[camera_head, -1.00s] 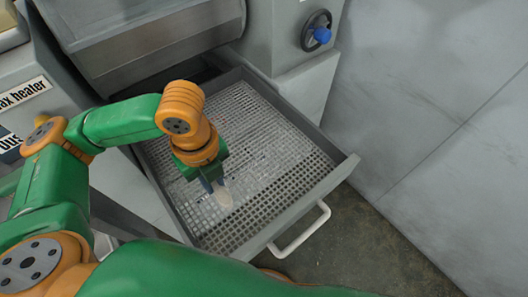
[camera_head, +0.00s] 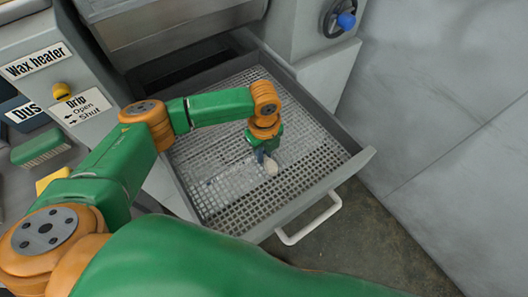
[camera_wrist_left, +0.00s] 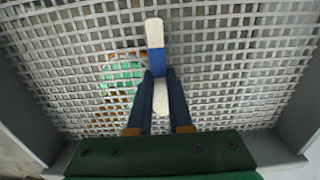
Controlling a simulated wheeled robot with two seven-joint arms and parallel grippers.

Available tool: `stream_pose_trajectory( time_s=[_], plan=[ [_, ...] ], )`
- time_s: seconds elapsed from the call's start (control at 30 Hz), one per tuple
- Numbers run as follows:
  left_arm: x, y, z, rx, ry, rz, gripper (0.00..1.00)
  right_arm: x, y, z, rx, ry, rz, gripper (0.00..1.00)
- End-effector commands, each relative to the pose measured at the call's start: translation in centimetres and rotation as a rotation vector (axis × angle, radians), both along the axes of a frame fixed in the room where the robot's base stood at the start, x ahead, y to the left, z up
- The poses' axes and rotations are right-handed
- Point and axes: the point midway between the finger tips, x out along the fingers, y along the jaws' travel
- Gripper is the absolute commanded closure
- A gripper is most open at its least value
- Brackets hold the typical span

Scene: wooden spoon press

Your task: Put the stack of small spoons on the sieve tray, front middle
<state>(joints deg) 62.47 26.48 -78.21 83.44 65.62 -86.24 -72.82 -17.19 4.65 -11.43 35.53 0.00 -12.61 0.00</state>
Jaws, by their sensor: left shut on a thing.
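The small spoon stack is pale at both ends with a blue band around its middle. It shows in the wrist view (camera_wrist_left: 155,32) and, as a pale rounded end, in the head view (camera_head: 271,169). My left gripper (camera_head: 266,157) is shut on it; in the wrist view its dark blue fingers (camera_wrist_left: 160,82) flank the lower part. The sieve tray (camera_head: 222,204) is a pale square grid inside a grey drawer and also fills the wrist view (camera_wrist_left: 245,60). The stack is over its front middle to right part. I cannot tell whether it touches the grid. My right gripper is out of view.
The drawer has raised grey walls and a white front handle (camera_head: 308,222). A cabinet with a blue-knobbed wheel (camera_head: 345,20) stands behind right. At left are a green brush (camera_head: 40,146) and a Drip sign (camera_head: 80,105). The grid around the gripper is bare.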

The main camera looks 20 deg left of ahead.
Motion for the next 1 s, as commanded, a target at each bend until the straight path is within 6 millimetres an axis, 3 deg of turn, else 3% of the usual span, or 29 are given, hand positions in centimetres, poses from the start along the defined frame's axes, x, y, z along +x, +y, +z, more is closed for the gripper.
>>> stream_pose_trajectory(
  time_s=[0.07, 0.1, 0.17, 0.2, 0.53, 0.8, 1.0],
  plan=[
    [0.0, 0.0, -0.3, 0.000, 0.000, 0.001, 1.00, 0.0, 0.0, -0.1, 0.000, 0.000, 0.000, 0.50],
    [0.0, 0.0, -0.2, 0.000, 0.000, 0.000, 0.71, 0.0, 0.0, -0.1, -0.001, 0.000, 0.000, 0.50],
    [0.0, 0.0, -0.2, 0.000, 0.000, 0.000, 0.55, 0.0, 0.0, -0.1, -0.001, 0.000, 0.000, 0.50],
    [0.0, 0.0, -0.2, 0.000, 0.000, 0.000, 0.52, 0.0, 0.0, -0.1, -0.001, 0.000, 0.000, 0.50],
    [0.0, 0.0, 0.6, -0.002, -0.001, 0.000, 0.52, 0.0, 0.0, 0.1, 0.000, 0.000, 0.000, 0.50],
    [0.1, -0.1, 7.9, -0.003, -0.005, 0.000, 0.52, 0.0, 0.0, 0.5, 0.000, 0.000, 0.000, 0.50],
    [0.0, -0.1, 11.5, -0.001, 0.000, 0.001, 0.52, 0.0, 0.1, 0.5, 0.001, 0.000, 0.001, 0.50]
  ],
)
